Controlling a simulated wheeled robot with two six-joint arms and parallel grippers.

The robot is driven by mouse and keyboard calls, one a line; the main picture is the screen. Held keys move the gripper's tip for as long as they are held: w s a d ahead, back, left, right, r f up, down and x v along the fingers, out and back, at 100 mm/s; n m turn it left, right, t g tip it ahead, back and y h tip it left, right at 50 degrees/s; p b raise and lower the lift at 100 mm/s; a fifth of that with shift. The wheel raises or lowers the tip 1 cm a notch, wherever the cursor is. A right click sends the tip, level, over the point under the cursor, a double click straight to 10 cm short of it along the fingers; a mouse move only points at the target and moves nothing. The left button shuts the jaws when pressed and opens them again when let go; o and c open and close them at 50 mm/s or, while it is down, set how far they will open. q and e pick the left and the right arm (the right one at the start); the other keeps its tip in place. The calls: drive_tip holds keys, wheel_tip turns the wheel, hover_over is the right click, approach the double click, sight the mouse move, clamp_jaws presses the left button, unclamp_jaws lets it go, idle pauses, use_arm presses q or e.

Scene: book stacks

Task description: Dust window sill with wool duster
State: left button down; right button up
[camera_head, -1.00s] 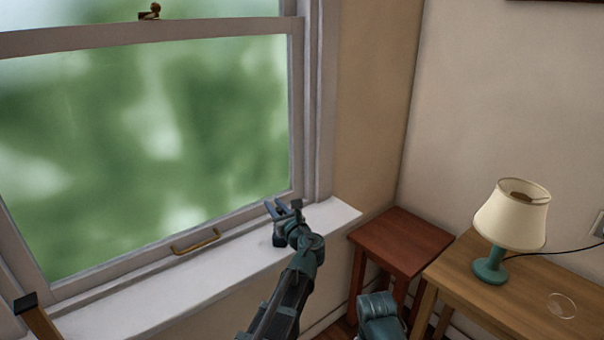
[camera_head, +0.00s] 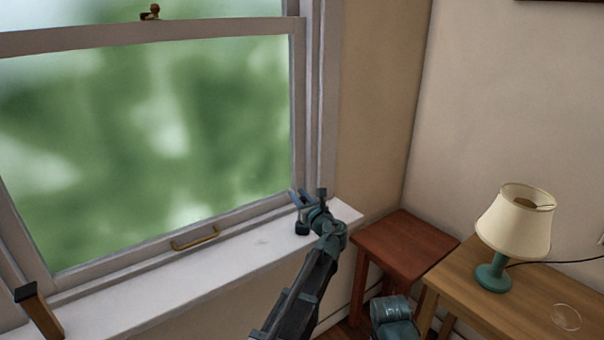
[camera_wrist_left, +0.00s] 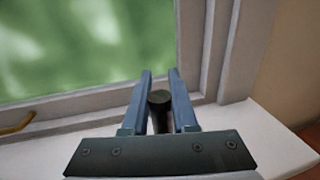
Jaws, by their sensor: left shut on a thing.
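The white window sill (camera_head: 190,284) runs under the window, with a faint grey mark (camera_head: 262,241) on its top. My left gripper (camera_head: 310,197) is over the right end of the sill, near the window frame's corner. In the left wrist view its two fingers (camera_wrist_left: 160,85) are on either side of a dark round-ended handle (camera_wrist_left: 159,98), held between them. A small dark piece (camera_head: 302,228) shows below the gripper at the sill; I cannot tell if it is the duster's head. No wool is clearly visible.
A brass sash handle (camera_head: 195,238) sticks out from the lower window frame. A black-capped wooden piece (camera_head: 40,313) stands at the sill's left end. Right of the sill are a red-brown stool (camera_head: 405,243) and a wooden table (camera_head: 520,300) with a lamp (camera_head: 515,222).

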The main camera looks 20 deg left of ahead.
use_arm(q)
wheel_tip(320, 180, up, 8)
drive_tip(key=p, duration=0.7)
use_arm(e)
wheel_tip(320, 180, up, 8)
drive_tip(key=shift+d+f, duration=0.25)
use_arm(q)
drive_tip(key=shift+a, duration=0.1)
